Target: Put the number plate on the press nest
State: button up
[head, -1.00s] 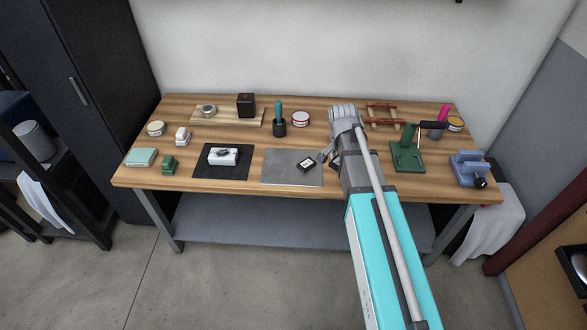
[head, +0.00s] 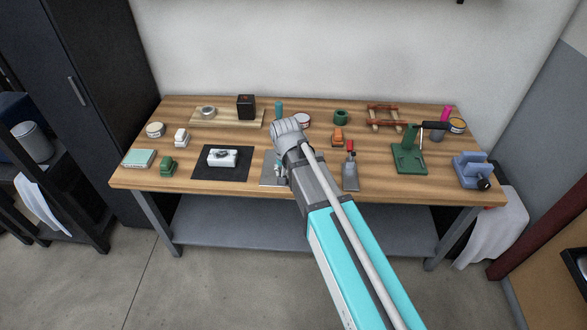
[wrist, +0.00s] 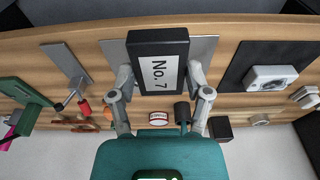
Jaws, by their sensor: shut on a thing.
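The number plate (wrist: 158,68) is a black block with a white "No. 7" label. In the wrist view my gripper (wrist: 161,80) is shut on its two sides, over the grey metal sheet (wrist: 117,50). I cannot tell how high the plate is above the sheet. In the head view my gripper (head: 281,172) is over the sheet (head: 268,181), and my arm hides the plate. A green press (head: 408,157) with a dark handle stands at the right of the bench; I cannot make out its nest clearly. It also shows in the wrist view (wrist: 22,92).
A black mat (head: 205,174) with a white block (head: 222,158) lies left of the sheet. A red-handled metal tool (head: 350,172) lies between the sheet and the press. A blue vise (head: 472,168) stands at the right end. Cups and tins stand along the back.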

jog(key=w+f+b, duration=0.2)
jog(key=w, duration=0.2)
jog(key=w+a+f+b, duration=0.1)
jog(key=w+f+b, duration=0.2)
jog(key=w, duration=0.1)
jog(key=w+f+b, duration=0.3)
jog(key=w, duration=0.1)
jog(key=shift+w+a+f, duration=0.15)
jog(key=shift+a, duration=0.2)
jog(key=shift+w+f+b, duration=0.4)
jog(key=shift+b, duration=0.1)
jog(key=shift+w+a+f+b, duration=0.1)
jog(key=shift+w+f+b, duration=0.25)
jog(key=shift+f+b, duration=1.65)
jog(key=shift+f, duration=0.1)
